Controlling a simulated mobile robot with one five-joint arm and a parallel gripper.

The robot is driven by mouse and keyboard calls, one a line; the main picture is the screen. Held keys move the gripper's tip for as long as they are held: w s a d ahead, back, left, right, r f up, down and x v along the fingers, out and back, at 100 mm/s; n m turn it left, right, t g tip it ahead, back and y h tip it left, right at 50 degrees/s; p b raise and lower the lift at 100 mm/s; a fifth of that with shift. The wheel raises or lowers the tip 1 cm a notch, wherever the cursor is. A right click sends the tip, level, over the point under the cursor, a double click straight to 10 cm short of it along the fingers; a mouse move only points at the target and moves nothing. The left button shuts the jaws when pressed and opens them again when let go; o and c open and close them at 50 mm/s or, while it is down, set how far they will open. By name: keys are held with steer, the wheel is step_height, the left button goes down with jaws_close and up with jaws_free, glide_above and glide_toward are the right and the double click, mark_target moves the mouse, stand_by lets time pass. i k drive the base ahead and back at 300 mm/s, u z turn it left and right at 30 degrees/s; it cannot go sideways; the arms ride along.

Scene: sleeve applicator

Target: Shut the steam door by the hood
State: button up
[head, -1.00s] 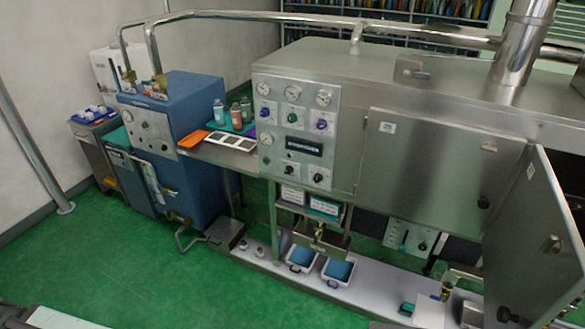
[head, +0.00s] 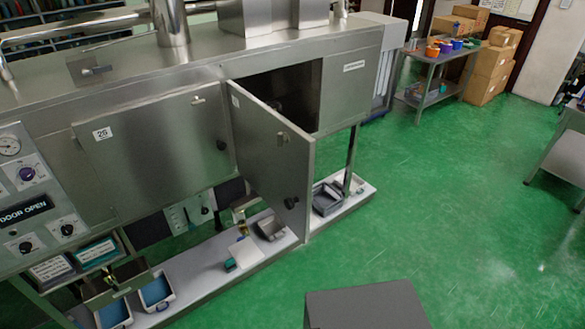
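The steam door (head: 275,160) is a flat steel panel that stands wide open, swung out from the front of the steel machine (head: 130,75). A second steel door (head: 155,150), labelled 26, is closed to the left. The hood is not clearly told apart from the ducts (head: 270,15) on top. My gripper is not in view.
The control panel (head: 30,195) at left reads "DOOR OPEN". A low white ledge (head: 200,275) with trays runs under the machine. A metal cart (head: 440,80) and cardboard boxes (head: 492,70) stand at the back right.

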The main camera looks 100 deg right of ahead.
mark_target(283, 177)
steer(key=z, duration=0.1)
steer(key=i, duration=1.2)
steer(key=z, duration=3.9)
